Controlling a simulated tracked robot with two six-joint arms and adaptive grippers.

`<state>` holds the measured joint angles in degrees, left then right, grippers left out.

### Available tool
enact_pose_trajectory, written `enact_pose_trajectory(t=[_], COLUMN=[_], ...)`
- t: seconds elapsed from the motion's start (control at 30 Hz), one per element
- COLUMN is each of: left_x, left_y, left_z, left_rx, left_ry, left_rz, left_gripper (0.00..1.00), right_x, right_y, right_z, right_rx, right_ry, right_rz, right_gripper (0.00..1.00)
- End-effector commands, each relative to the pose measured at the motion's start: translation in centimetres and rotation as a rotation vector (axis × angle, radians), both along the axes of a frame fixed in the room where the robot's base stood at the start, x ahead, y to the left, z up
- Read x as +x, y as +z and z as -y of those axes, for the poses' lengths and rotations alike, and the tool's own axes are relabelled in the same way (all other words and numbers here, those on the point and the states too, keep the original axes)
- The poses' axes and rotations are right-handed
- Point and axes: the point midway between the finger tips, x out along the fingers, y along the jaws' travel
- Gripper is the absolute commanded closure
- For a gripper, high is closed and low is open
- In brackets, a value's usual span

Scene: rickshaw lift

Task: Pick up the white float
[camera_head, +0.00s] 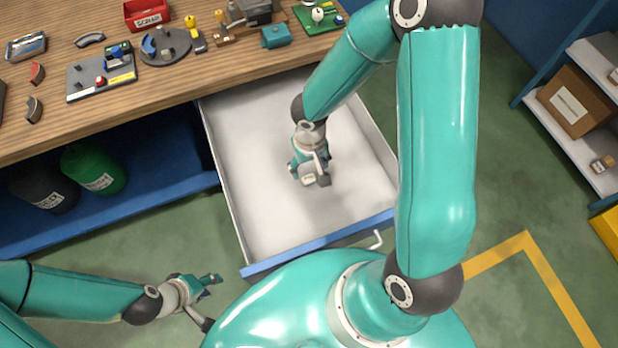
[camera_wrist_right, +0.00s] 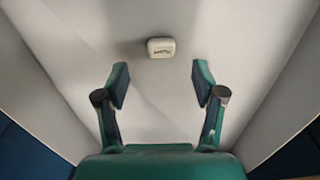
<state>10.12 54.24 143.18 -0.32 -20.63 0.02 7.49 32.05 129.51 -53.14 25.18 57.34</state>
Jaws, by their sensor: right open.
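The white float (camera_wrist_right: 161,47), a small off-white rounded block with dark lettering, lies on the pale floor of the open drawer. In the right wrist view it sits beyond the fingertips, roughly centred between them and not touching. My right gripper (camera_wrist_right: 160,78) is open and empty, with a finger to either side of the view. In the head view my right gripper (camera_head: 312,177) points down into the drawer, with the float (camera_head: 307,181) partly hidden at its tips. My left gripper (camera_head: 207,284) hangs over the floor, left of the drawer's front; its opening is unclear.
The drawer (camera_head: 252,215) has raised side walls and a blue front edge; the rest of its floor is bare. The wooden workbench (camera_head: 150,105) above holds a red bin (camera_head: 147,14) and several small parts. A shelf with a cardboard box (camera_head: 573,102) stands at right.

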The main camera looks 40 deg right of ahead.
Motion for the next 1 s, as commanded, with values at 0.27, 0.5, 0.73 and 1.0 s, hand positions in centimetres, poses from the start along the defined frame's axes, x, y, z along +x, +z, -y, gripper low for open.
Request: enact_pose_trajectory(t=[0.27, 0.5, 0.73, 1.0], left_x=[0.0, 0.0, 0.0, 0.0], left_y=[-0.2, -0.7, -0.7, -0.7], left_z=[0.0, 0.0, 0.0, 0.0], left_rx=[0.0, 0.0, 0.0, 0.0], left_ry=[0.0, 0.0, 0.0, 0.0], left_rz=[0.0, 0.0, 0.0, 0.0], left_gripper=[0.6, 0.6, 0.6, 0.6], right_x=[0.1, 0.3, 0.4, 0.4], right_y=[-1.9, -5.3, -6.0, -5.9], right_z=[-0.1, -0.2, -0.2, -0.2], right_rx=[0.001, 0.001, 0.001, 0.001], right_ry=[0.002, 0.003, 0.002, 0.002], right_rz=[-0.003, -0.002, 0.001, 0.001], right_gripper=[0.31, 0.31, 0.31, 0.58])
